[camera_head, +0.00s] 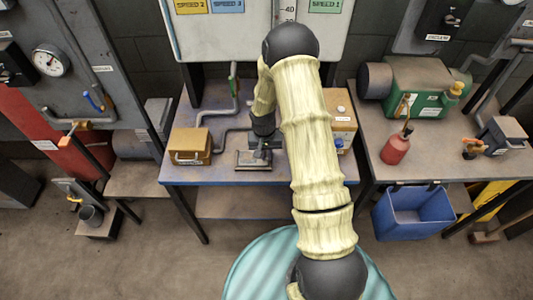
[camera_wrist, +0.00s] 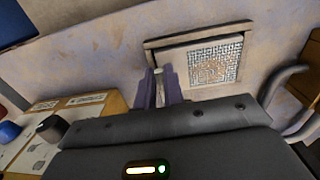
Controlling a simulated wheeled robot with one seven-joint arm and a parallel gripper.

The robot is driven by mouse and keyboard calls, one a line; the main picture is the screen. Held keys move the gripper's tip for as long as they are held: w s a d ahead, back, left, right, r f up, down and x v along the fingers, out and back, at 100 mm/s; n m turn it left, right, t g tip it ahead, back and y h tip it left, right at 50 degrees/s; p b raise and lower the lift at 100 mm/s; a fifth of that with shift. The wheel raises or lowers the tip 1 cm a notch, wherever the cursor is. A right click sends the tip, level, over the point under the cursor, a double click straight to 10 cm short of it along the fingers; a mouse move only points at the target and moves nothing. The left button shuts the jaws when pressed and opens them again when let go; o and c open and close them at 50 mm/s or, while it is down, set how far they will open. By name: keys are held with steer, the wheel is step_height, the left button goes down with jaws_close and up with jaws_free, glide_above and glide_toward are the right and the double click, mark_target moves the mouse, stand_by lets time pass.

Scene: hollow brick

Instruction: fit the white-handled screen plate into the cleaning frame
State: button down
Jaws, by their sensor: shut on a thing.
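The screen plate (camera_wrist: 214,63) shows in the wrist view as a pale panel with a square of patterned mesh. The cleaning frame (camera_wrist: 197,34) is a brownish rim along its far side. The plate overlaps the frame's opening; I cannot tell whether it is seated or just above. In the head view my gripper (camera_head: 265,147) points down at the dark frame (camera_head: 253,167) on the workbench (camera_head: 208,176), and the plate is too small to make out.
A brown box (camera_head: 190,147) with a pale handle stands left of the frame. Another tan box (camera_head: 340,118) stands to the right, partly behind my arm. Bent grey pipes (camera_head: 217,117) rise behind. The bench's front strip is clear.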

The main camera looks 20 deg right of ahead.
steer(key=shift+f, duration=0.15)
steer(key=c, duration=1.4)
jaws_free()
steer(key=shift+c, duration=0.2)
step_height(320, 180, up, 18)
steer(key=b, duration=0.2)
steer(key=shift+w+a+f, duration=0.15)
steer(key=shift+a+f, duration=0.1)
steer(key=shift+a, duration=0.2)
